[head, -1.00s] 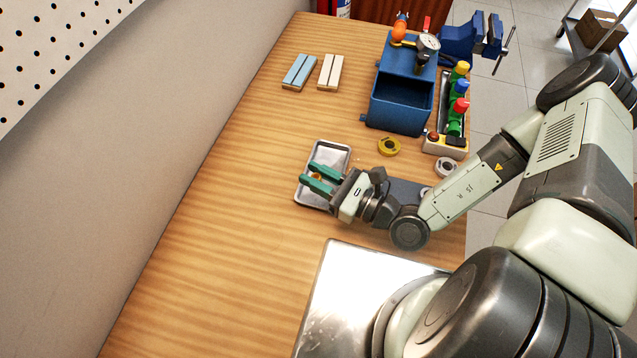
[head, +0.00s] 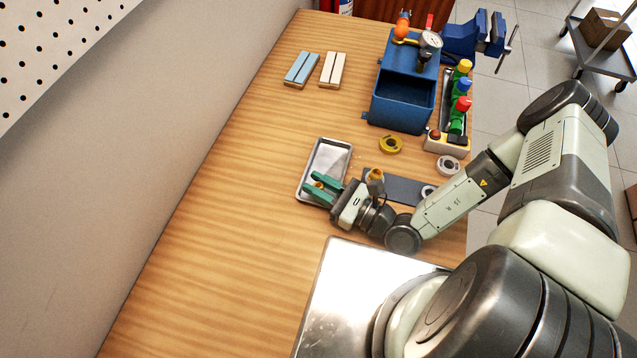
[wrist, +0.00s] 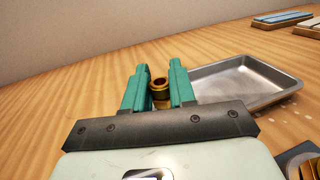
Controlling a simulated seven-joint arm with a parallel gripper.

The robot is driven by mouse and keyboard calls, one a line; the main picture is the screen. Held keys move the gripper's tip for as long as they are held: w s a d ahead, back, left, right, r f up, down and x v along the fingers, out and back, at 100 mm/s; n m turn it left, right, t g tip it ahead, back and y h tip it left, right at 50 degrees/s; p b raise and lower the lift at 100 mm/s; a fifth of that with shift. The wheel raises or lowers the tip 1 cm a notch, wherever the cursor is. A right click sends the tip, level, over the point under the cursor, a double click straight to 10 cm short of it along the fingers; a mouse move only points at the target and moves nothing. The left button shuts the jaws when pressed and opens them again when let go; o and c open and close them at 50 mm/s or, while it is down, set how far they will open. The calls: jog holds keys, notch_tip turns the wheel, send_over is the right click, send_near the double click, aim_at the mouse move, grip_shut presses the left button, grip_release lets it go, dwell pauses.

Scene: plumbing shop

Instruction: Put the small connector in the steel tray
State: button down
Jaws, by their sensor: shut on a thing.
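My gripper (head: 322,187) has green fingers and is shut on the small connector (wrist: 160,90), a brass piece with a round open top. In the head view the connector (head: 319,185) shows only partly between the fingers. The steel tray (head: 342,151) is shallow, rectangular and empty as far as I see. In the head view the fingers overlap the tray's near end. In the wrist view the tray (wrist: 245,78) lies to the right of the fingers, with wood behind the connector. I cannot tell the exact height above the table.
A grey mat (head: 403,190) with a larger brass fitting (head: 375,175) lies right of my gripper. A yellow tape roll (head: 390,144) and a white roll (head: 448,166) are nearby. A blue box (head: 401,115) stands behind. The wood left of the tray is clear.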

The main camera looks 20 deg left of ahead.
jog(key=shift+f, duration=0.7)
jog(key=c, duration=0.9)
grip_release()
jog(key=shift+s, duration=0.1)
jog(key=shift+r, duration=0.35)
jog(key=v, duration=0.8)
jog(key=r+v, duration=0.1)
jog(key=v, duration=0.3)
jog(key=shift+r, duration=0.1)
